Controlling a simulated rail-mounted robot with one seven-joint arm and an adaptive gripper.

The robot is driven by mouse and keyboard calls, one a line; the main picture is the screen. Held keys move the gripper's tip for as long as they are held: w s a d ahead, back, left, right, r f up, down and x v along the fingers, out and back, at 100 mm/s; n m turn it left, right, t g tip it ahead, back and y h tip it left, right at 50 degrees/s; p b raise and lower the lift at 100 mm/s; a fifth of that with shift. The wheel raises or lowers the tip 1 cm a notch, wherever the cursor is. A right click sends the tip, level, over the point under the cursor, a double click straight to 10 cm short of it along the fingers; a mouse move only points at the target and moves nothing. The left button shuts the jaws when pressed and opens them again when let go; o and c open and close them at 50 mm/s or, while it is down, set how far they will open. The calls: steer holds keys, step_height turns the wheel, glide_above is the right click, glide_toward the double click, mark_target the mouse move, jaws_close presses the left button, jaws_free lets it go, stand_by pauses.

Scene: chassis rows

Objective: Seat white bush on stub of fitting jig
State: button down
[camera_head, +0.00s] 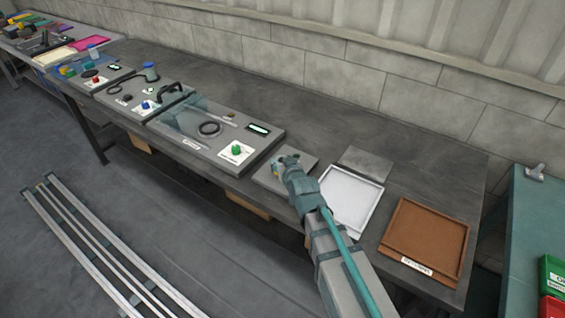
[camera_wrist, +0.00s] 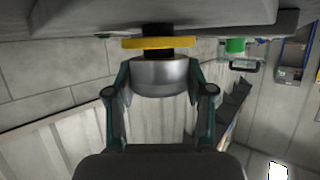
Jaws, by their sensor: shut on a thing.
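My gripper (camera_wrist: 156,88) is shut on the bush (camera_wrist: 158,75), a short cylinder that looks pale grey in the wrist view. Beyond it are a yellow disc (camera_wrist: 160,43) and a black stub (camera_wrist: 155,29) of the fitting jig, near a grey surface. A little black shows between disc and bush. The bush is in line with the stub, but I cannot tell whether it is around its end. In the head view my gripper (camera_head: 280,170) is over the grey jig plate (camera_head: 267,182); a bit of yellow shows there, and the bush is hidden or too small to tell.
To the right are a white tray (camera_head: 350,215) and a brown tray (camera_head: 430,225). A flat grey plate (camera_head: 364,163) lies behind.

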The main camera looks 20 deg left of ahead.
steer(key=shift+f, duration=0.25)
steer(key=shift+c, duration=1.7)
jaws_free()
steer(key=shift+s, duration=0.1)
steer(key=v, duration=0.7)
steer(key=shift+s+d+r, duration=0.15)
steer(key=shift+d, duration=0.05)
